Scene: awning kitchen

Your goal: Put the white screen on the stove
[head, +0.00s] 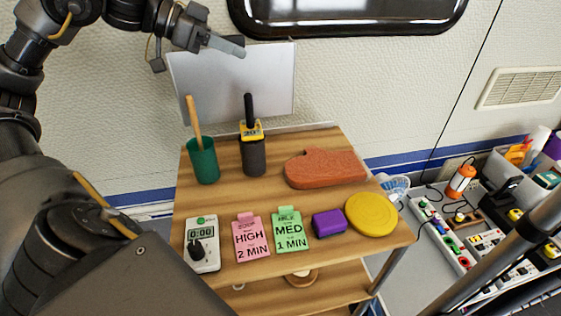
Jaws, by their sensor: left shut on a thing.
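The white screen (235,90) is a thin pale grey-white panel, upright behind the back edge of the wooden table. My left gripper (228,45) comes in from the upper left and is shut on the top edge of the screen. The screen's lower part is partly hidden by the wooden spoon and the black-handled tool in front of it. I cannot make out a stove in this view. My right gripper is not in view.
The wooden table (225,218) holds a green cup (204,162), a dark holder (253,157), a red oven mitt (325,168), a white timer (202,252), pink and green cards, a purple block (328,223) and a yellow disc (371,214). Power strips and clutter stand right.

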